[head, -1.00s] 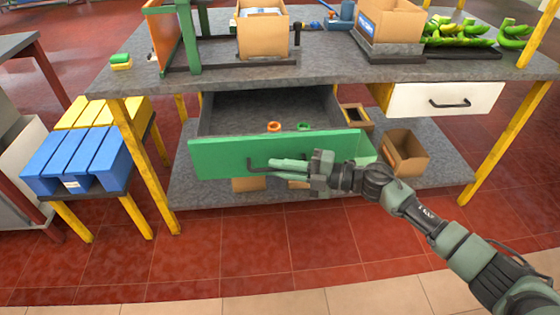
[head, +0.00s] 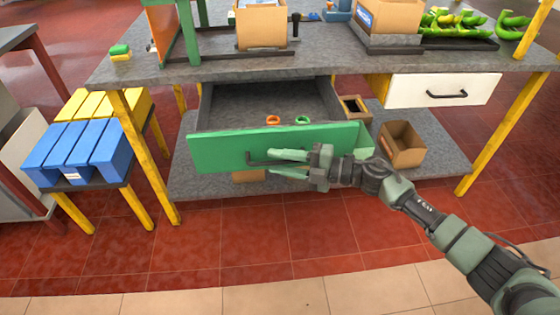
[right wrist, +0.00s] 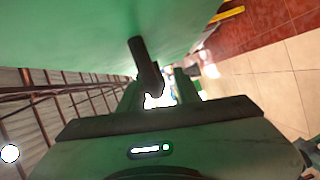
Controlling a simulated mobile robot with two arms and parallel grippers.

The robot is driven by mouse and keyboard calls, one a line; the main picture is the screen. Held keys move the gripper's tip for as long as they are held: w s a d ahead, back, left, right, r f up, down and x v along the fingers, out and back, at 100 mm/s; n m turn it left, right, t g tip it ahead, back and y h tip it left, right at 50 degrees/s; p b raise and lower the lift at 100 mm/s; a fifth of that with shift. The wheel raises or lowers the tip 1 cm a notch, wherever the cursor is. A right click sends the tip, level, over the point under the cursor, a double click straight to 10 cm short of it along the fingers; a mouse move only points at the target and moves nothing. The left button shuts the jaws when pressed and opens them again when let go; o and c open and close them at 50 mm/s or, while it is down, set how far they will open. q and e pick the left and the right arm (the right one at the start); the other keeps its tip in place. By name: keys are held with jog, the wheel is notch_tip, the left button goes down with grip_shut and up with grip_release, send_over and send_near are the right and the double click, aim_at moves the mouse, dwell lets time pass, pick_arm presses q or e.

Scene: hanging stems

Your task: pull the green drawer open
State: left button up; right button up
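The green drawer (head: 215,150) is pulled out below the grey tabletop, with its grey inside showing. Its dark bar handle (head: 250,160) is on the front panel. My right gripper (head: 272,163) is at the handle, its two fingers spread apart above and below the bar. In the right wrist view the dark handle (right wrist: 147,68) reaches toward the gap between the fingers, beside the green panel (right wrist: 70,35). Part of the handle is hidden by the fingers. My left gripper is not in view.
An orange ring (head: 273,120) and a green ring (head: 303,120) lie in the drawer. A cardboard box (head: 402,145) stands on the lower shelf (head: 450,160). The blue slatted stool (head: 75,150) is at left. Floor in front is clear.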

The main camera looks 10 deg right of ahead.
jog(key=v, duration=0.7)
jog(key=shift+d, duration=0.35)
jog(key=shift+s, duration=0.15)
